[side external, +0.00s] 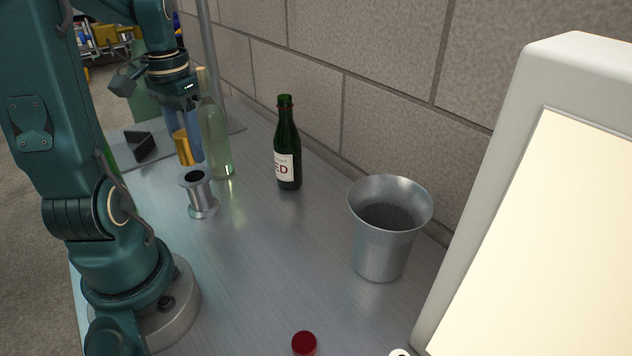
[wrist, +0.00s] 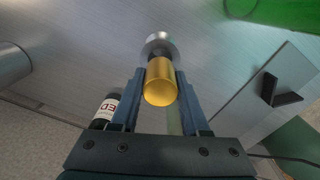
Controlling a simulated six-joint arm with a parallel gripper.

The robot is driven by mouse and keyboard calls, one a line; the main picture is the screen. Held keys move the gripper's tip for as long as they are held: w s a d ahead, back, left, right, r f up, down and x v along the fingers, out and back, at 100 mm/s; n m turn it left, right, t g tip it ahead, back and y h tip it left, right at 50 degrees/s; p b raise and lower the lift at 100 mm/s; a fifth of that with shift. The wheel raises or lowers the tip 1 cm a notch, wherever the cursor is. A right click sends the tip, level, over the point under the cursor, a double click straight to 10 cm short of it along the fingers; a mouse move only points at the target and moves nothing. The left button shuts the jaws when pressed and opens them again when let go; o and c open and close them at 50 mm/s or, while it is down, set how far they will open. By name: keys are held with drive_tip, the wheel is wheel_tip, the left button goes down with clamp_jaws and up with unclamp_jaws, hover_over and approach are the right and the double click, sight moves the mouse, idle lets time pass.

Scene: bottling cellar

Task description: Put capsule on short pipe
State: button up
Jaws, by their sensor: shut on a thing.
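The gold capsule (side external: 183,148) is a small cylinder held above the table, to the left of and higher in the picture than the short pipe. My gripper (side external: 184,140) is shut on it, with the blue fingers on either side, as the wrist view (wrist: 160,84) also shows. The short pipe (side external: 199,193) is a metal spool with flanged ends standing upright on the table, its open top bare. In the wrist view the pipe (wrist: 160,43) appears just beyond the capsule, partly hidden by it. The capsule and pipe look apart.
A clear bottle (side external: 217,145) stands close to my gripper. A green labelled bottle (side external: 287,150), a metal bucket (side external: 379,250) and a bright panel (side external: 560,210) stand to the right. A red cap (side external: 304,343) lies in front. A black V-shaped block (side external: 141,147) sits at left.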

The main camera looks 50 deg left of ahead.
sight(196, 175)
drive_tip(key=shift+f, duration=1.6)
drive_tip(key=shift+f, duration=0.1)
drive_tip(key=o, duration=0.7)
wheel_tip(196, 175, up, 12)
drive_tip(key=shift+d+r, duration=0.1)
drive_tip(key=d+f+m+t, duration=0.1)
drive_tip(key=d+t, duration=0.1)
drive_tip(key=d, duration=0.4)
drive_tip(key=d+f+m+t, duration=0.1)
drive_tip(key=d+f+m, duration=0.1)
drive_tip(key=d, duration=0.5)
drive_tip(key=d+f+m+t, duration=0.1)
drive_tip(key=d+f+t, duration=0.1)
drive_tip(key=d, duration=0.5)
drive_tip(key=shift+w+m+t, duration=0.25)
drive_tip(key=shift+m+t, duration=0.05)
